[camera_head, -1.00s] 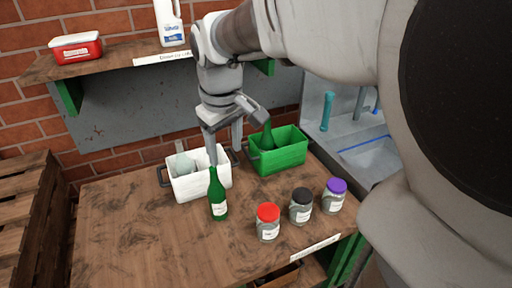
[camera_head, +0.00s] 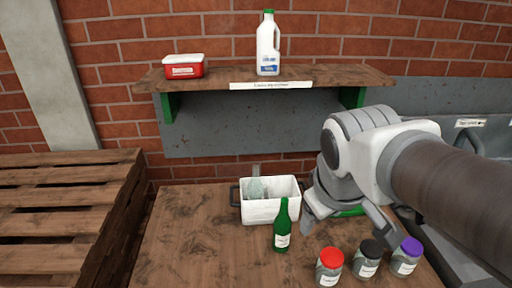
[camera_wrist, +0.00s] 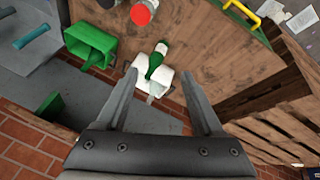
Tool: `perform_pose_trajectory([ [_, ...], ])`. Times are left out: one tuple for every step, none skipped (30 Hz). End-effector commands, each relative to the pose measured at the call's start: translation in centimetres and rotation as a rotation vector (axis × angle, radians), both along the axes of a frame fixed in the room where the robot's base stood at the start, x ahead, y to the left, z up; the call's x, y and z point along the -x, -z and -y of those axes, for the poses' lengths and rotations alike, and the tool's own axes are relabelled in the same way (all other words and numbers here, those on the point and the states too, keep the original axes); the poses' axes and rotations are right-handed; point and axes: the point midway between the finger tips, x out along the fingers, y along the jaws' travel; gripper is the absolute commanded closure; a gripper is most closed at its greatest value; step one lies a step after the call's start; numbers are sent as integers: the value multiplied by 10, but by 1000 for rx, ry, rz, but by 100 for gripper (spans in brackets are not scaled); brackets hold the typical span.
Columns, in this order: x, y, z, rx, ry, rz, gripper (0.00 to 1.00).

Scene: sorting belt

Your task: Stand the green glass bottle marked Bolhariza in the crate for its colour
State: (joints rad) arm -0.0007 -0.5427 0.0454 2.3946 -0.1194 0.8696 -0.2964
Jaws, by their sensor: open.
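A green glass bottle (camera_head: 283,228) with a white label stands upright on the table, just in front of the white crate (camera_head: 258,213). The label's print is too small to read. The bottle also shows in the wrist view (camera_wrist: 153,66). The white crate holds something pale. The green crate (camera_head: 350,212) is mostly hidden behind my gripper in the head view; in the wrist view the green crate (camera_wrist: 90,28) is at the upper left, its contents unclear. My gripper (camera_head: 348,232) is open and empty, above the table right of the bottle.
Jars with red (camera_head: 331,258), black (camera_head: 371,249) and purple (camera_head: 411,246) lids stand at the front right. A shelf (camera_head: 210,80) above the table holds a red tub (camera_head: 183,68) and a milk jug (camera_head: 268,50). Wooden pallets (camera_head: 60,210) stand left. The table's left part is clear.

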Motion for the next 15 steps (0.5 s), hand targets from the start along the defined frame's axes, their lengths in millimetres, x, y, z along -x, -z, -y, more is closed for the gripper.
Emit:
perform_pose_trajectory([
  [-13,-2,0,59,-84,-32,31],
  [-21,-3,1,96,-138,-47,31],
  [-31,-2,1,141,-208,-69,31],
  [-38,-2,1,174,-262,-83,31],
  [-46,-1,1,207,-315,-99,31],
  [-56,0,1,249,-388,-120,31],
  [-64,1,0,281,-442,-138,31],
  [-71,3,0,310,-498,-154,31],
  [-81,5,-1,350,-573,-176,31],
  [-89,7,-2,378,-630,-193,31],
  [-97,9,-3,405,-685,-208,31],
  [-107,13,-4,441,-762,-230,31],
  [-115,16,-6,467,-820,-246,31],
  [-122,19,-7,492,-878,-263,31],
  [-132,24,-9,524,-956,-285,31],
])
